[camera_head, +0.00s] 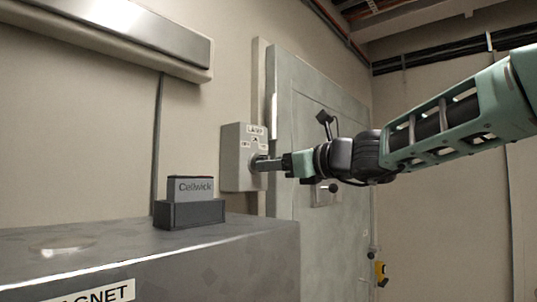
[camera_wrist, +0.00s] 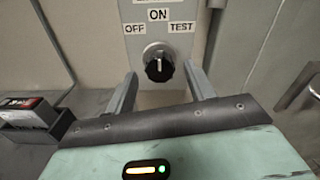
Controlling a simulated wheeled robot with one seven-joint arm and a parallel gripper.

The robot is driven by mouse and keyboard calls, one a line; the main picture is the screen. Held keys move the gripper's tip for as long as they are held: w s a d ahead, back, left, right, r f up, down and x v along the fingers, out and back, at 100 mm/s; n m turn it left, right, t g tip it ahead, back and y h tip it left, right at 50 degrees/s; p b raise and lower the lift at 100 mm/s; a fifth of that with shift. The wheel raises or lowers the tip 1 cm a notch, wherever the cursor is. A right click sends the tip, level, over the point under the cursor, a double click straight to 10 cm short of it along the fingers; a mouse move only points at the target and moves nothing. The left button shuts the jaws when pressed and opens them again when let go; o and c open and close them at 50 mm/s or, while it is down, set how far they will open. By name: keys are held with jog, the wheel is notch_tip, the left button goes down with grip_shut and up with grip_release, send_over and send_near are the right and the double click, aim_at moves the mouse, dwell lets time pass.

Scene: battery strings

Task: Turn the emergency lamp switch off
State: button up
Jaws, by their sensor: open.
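The lamp switch is a grey wall box (camera_head: 238,143) with a label reading LAMP at its top in the head view. In the wrist view its panel (camera_wrist: 185,14) carries the labels OFF at left, ON in the middle and TEST at right. Below them is a round black knob (camera_wrist: 159,68), whose light mark appears to point up toward ON. My gripper (camera_head: 260,164) reaches the box front from the right and partly hides it. In the wrist view my gripper (camera_wrist: 160,78) is open, its fingers on either side of the knob. Whether they touch it cannot be told.
A grey cabinet (camera_head: 230,262) stands in front, labelled MAGNET. A Cellwick battery (camera_head: 190,188) sits in a dark holder (camera_head: 190,214) on it. A pale metal door (camera_head: 293,120) with a handle is right of the switch. A metal-faced fixture (camera_head: 130,28) is at upper left.

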jog(key=shift+p+x, duration=0.35)
jog(key=shift+x, duration=0.95)
jog(key=c, duration=1)
jog(key=shift+o, duration=0.2)
jog(key=shift+f+n+b, duration=0.1)
jog(key=shift+n+b, duration=0.2)
jog(key=shift+b, duration=0.15)
jog(key=n+b, duration=0.3)
jog(key=b, duration=0.1)
jog(key=shift+f+b, duration=0.2)
jog(key=shift+b, duration=0.2)
jog(key=n+b, duration=0.4)
jog(key=n, duration=0.1)
jog(key=shift+r, duration=0.25)
jog(key=shift+n, duration=0.3)
